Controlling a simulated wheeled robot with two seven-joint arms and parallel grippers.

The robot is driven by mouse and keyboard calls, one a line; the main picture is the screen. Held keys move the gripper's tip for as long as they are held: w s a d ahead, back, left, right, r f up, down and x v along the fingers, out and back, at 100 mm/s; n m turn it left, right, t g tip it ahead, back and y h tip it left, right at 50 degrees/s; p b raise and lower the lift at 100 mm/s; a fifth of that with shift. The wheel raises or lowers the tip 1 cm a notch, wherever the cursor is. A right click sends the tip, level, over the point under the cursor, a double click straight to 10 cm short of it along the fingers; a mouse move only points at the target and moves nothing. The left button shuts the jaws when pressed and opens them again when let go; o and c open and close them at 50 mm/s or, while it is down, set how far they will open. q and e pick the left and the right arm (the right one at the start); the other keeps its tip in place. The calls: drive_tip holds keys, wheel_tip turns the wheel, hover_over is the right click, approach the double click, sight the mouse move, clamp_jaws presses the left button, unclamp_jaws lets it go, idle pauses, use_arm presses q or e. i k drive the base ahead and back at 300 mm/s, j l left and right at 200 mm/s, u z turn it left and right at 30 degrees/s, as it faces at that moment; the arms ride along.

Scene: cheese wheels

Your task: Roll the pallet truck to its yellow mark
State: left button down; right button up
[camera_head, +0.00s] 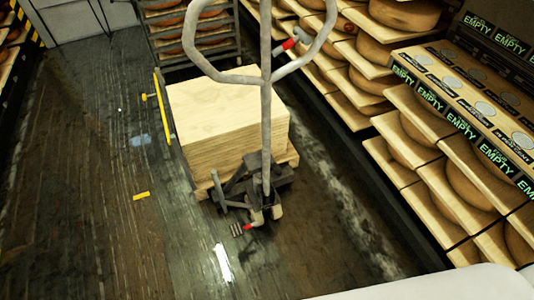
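The pallet truck (266,130) stands in the middle of the head view, its grey looped handle rising toward me. Its dark base and wheels (255,190) are at the near end, with a red-tipped pedal low on it. Neither gripper is in view.
Shelves of cheese wheels (465,185) line the right side, with boxes marked EMPTY (465,100) on them. A rack with cheese (200,40) stands just behind the stack. The dark, wet-looking floor (80,190) is mostly open on the left.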

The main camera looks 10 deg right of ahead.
sight(256, 206)
drive_tip(key=z, duration=1.3)
drive_tip(key=k+j+z, duration=0.45)
drive_tip(key=k+z, duration=0.15)
drive_tip(key=k, duration=0.2)
drive_tip(key=k+j, duration=0.15)
drive_tip(key=k, duration=0.2)
drive_tip(key=k+j, duration=0.15)
drive_tip(key=k, duration=0.25)
